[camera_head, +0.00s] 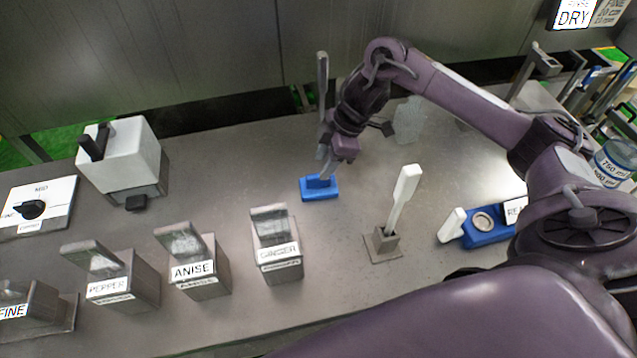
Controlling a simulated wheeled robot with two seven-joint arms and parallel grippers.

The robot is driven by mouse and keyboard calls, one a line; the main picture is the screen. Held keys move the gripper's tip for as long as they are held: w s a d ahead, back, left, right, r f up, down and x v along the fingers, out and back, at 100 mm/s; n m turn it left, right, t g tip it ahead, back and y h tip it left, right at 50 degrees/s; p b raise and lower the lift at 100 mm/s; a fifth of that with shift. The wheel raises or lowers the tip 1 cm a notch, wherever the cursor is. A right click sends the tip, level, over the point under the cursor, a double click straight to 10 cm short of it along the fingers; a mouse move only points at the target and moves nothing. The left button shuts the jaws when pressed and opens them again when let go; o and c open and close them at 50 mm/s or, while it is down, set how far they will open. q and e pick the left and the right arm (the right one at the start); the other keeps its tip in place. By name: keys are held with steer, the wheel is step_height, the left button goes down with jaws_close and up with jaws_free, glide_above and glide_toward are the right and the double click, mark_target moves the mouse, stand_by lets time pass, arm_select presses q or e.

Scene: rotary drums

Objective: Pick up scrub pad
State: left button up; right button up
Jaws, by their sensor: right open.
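A blue block-shaped pad (319,188), which looks like the scrub pad, lies on the grey worktop near the middle. A short grey piece rises from its top; I cannot tell whether this is its handle or part of my gripper. My right gripper (333,160) is open just above the pad, reaching down from the upper right. It partly hides the pad's upper side. I cannot tell whether the fingers touch it. My left gripper is not in view.
Labelled metal boxes, including ANISE (200,270) and GINGER (277,245), stand at the front left. A white-handled tool (403,196) stands upright in a grey holder (382,245). A blue device (488,226) lies farther right. A white box (122,158) stands left.

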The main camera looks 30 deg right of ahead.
steer(key=shift+s+a+f, duration=0.15)
steer(key=shift+a+f, duration=0.1)
steer(key=shift+f, duration=0.1)
steer(key=x, duration=0.1)
steer(key=p+x, duration=0.1)
steer(key=x, duration=0.1)
steer(key=p+x, duration=0.1)
steer(key=shift+s+d+f, duration=0.1)
steer(key=shift+d+f, duration=0.1)
steer(key=shift+f, duration=0.35)
jaws_close()
steer(key=shift+r, duration=0.1)
step_height(320, 180, up, 9)
steer(key=shift+f+b, duration=0.15)
steer(key=shift+b, duration=0.3)
step_height(320, 180, up, 11)
steer(key=p, duration=0.3)
